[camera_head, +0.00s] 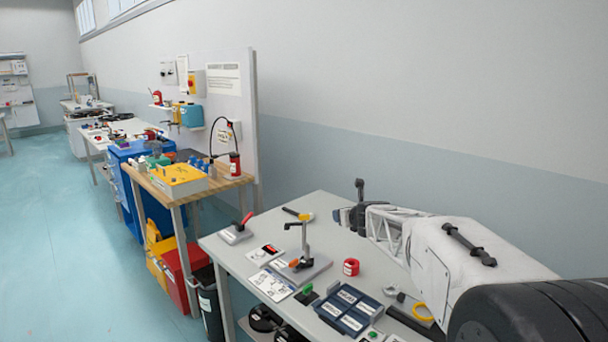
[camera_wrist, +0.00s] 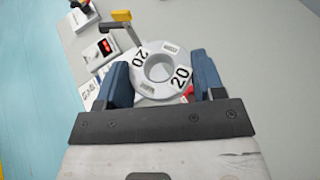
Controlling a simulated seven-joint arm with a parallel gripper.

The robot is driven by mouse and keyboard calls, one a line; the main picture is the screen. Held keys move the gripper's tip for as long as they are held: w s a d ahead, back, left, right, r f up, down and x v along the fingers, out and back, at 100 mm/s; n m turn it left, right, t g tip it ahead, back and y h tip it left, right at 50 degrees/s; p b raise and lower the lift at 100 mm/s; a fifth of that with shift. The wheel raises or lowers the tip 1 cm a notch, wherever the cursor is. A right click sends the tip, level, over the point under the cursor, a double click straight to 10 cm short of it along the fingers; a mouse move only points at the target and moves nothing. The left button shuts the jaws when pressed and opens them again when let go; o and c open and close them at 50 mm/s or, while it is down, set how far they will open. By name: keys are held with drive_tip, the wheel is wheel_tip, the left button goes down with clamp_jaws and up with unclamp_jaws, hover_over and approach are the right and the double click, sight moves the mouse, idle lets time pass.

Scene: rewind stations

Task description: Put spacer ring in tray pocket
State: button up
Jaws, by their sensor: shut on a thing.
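The spacer ring (camera_wrist: 160,91), a pale grey flat ring marked "20" with a round hole, is between the blue fingers of my gripper (camera_wrist: 160,68) in the wrist view. The fingers are shut on its left and right sides. In the head view my gripper (camera_head: 352,214) is over the far right part of the grey table, and the ring cannot be made out there. The dark blue tray (camera_head: 333,316) with labelled pockets lies near the table's front edge, to the front of my gripper. It is not recognisable in the wrist view.
A stand with an upright post (camera_head: 306,240) rises from the table, left of my gripper. A red roll (camera_head: 351,267) sits between it and my arm. A yellow ring (camera_head: 422,312) lies right of the tray. Printed cards (camera_head: 270,284) lie left. The table's back is mostly clear.

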drive_tip(key=shift+s+d+r+m+t+h, duration=0.15)
drive_tip(key=shift+s+d+r+m+h, duration=0.25)
drive_tip(key=shift+d+m+h, duration=0.2)
drive_tip(key=shift+s+d+r+m+t+h, duration=0.1)
drive_tip(key=shift+s+d+r+m+h, duration=0.2)
drive_tip(key=shift+s+d+m+h, duration=0.25)
drive_tip(key=shift+s+d+r+m+t+h, duration=0.15)
drive_tip(key=shift+s+d+r+m+h, duration=0.25)
drive_tip(key=shift+d+h, duration=0.35)
drive_tip(key=shift+s+d+r+m, duration=0.15)
drive_tip(key=shift+d+m, duration=0.1)
drive_tip(key=shift+a, duration=0.15)
drive_tip(key=shift+w+a+f, duration=0.2)
drive_tip(key=shift+w+f, duration=0.05)
drive_tip(key=shift+w, duration=0.05)
drive_tip(key=shift+y, duration=0.3)
drive_tip(key=w+a+f+n+g+y, duration=0.4)
drive_tip(key=a+f+n+g+y, duration=0.1)
drive_tip(key=a+f+n+y, duration=0.1)
drive_tip(key=w+a+f+n+g+y, duration=0.4)
drive_tip(key=a+f+n+g+y, duration=0.1)
drive_tip(key=a+n, duration=0.4)
drive_tip(key=shift+f+n+g+y, duration=0.3)
drive_tip(key=shift+f+g+y, duration=0.1)
drive_tip(key=shift+f+y, duration=0.15)
idle(1.5)
